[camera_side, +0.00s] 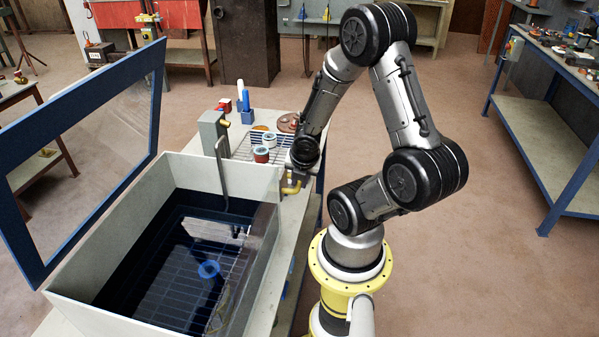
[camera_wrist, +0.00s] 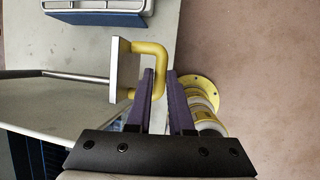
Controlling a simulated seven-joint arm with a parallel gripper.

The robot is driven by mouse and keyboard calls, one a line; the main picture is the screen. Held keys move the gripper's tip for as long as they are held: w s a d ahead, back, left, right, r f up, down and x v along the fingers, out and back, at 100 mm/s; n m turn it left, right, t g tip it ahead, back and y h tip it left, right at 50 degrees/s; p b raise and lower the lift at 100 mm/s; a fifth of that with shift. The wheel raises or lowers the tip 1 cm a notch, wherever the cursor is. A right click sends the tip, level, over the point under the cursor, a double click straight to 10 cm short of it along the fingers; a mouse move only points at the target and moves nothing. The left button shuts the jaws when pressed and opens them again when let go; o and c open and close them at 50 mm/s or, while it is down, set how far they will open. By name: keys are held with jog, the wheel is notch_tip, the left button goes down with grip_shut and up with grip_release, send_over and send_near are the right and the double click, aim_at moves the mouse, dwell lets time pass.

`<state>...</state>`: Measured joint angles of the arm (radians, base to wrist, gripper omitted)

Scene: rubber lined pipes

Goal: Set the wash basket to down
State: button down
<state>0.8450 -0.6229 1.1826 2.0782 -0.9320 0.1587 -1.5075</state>
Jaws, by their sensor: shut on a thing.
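The wash tank (camera_side: 175,173) stands at the left in the side view, with dark blue liquid inside. The wash basket (camera_side: 172,287) shows as a wire grid low in the tank, dim under the dark surface. A blue ring (camera_side: 208,269) and a pale plate (camera_side: 210,231) show within the basket area. The yellow handle (camera_side: 291,189) sits outside the tank's right corner. In the wrist view the handle (camera_wrist: 153,48) is a U-shape on a grey plate (camera_wrist: 122,65) with a rod. My gripper (camera_wrist: 159,76) is shut on the handle, its purple fingers partly hiding it.
A blue-framed clear lid (camera_side: 85,150) stands raised along the tank's left side. A grey post (camera_side: 212,130) and bent rod (camera_side: 222,165) stand at the far rim. A wire rack with cups (camera_side: 261,153) lies behind.

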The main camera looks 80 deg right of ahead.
aim_at(299, 190)
jog(key=shift+f, duration=1.9)
jog(key=c, duration=0.8)
grip_release()
jog(key=shift+r, duration=0.15)
jog(key=v, duration=1.3)
jog(key=shift+a+r, duration=0.2)
